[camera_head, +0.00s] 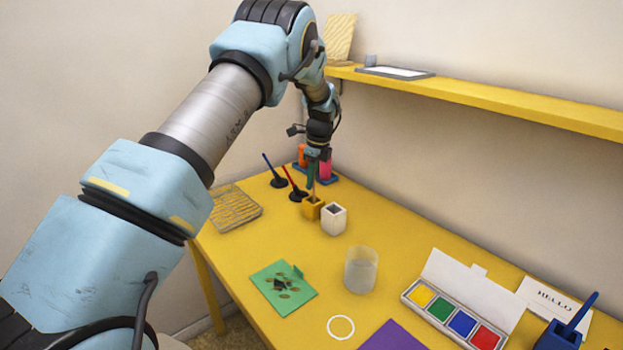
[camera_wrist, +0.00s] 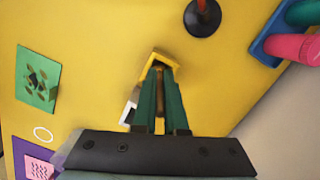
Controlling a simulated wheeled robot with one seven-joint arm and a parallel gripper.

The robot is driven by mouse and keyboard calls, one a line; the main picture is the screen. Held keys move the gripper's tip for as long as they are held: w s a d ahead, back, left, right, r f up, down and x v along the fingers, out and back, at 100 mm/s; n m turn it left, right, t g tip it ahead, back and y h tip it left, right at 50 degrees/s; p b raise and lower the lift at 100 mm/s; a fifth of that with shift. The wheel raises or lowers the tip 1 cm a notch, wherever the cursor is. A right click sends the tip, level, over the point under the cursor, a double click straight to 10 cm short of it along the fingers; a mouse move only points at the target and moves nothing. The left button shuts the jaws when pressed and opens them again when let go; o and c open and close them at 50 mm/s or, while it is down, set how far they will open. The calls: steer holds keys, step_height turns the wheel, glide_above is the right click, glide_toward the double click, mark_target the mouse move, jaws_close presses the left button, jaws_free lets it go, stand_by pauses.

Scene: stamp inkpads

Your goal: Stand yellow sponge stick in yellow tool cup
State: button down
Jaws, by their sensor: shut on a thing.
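My gripper (camera_head: 312,182) points down over the back of the table. Its green fingers (camera_wrist: 160,75) are shut on the thin brown-yellow sponge stick (camera_wrist: 159,112), mostly hidden between them. The yellow tool cup (camera_head: 312,212) stands on the table directly below the fingers. In the wrist view the cup's yellow rim (camera_wrist: 150,58) shows just beyond the fingertips. The stick's lower end is at the cup's mouth; I cannot tell how far inside it is.
A white cup (camera_head: 334,220) stands close beside the yellow cup. Red (camera_head: 297,188) and blue (camera_head: 276,175) sticks stand in black bases behind. A blue tray with a pink cylinder (camera_head: 325,168) is near the wall. A clear cup (camera_head: 361,270) stands nearer the front.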

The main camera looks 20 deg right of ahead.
steer(key=c, duration=0.9)
jaws_free()
step_height(320, 180, up, 11)
steer(key=s+d+b, duration=0.1)
steer(key=b, duration=0.1)
steer(key=shift+s+f+b, duration=0.15)
steer(key=shift+b, duration=0.15)
